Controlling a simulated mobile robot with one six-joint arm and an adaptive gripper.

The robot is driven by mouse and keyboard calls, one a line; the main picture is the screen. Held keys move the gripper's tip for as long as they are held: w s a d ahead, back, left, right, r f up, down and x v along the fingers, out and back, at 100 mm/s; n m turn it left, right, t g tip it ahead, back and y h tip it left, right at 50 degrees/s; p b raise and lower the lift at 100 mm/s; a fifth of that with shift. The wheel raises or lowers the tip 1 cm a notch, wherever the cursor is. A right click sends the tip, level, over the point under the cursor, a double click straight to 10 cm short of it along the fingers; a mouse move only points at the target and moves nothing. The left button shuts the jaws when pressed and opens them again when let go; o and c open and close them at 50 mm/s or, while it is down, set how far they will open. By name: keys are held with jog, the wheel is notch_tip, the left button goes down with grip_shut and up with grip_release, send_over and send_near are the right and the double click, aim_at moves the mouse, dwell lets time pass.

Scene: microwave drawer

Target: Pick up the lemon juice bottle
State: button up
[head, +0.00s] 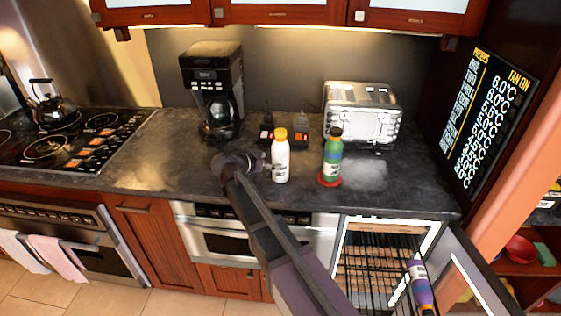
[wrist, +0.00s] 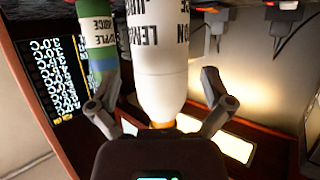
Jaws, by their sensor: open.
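The lemon juice bottle (head: 281,160), white with an orange cap, stands upright on the dark counter. In the wrist view the bottle (wrist: 158,75) appears upside down, with "LEMON" on its label. My gripper (head: 268,168) is open just left of the bottle in the head view. In the wrist view the fingers (wrist: 160,103) are spread on either side of the bottle, with gaps showing. I cannot tell exactly how deep the bottle sits between them.
A coffee maker (head: 213,90), small dark items (head: 266,130) and a toaster (head: 361,113) stand behind. An open fridge (head: 385,255) is below.

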aim_at(281, 152)
jog(key=shift+b+x, duration=1.2)
jog(key=shift+x, duration=1.4)
jog(key=shift+a+f, duration=0.1)
jog(key=shift+f, duration=0.1)
jog(key=c, duration=1.1)
jog(key=shift+r, duration=0.2)
notch_tip(281, 152, up, 3)
jog(key=p, duration=0.3)
jog(key=s+a+r+p, duration=0.1)
jog(key=s+a+p, duration=0.1)
jog(key=s, duration=1.4)
jog(key=shift+r, duration=0.35)
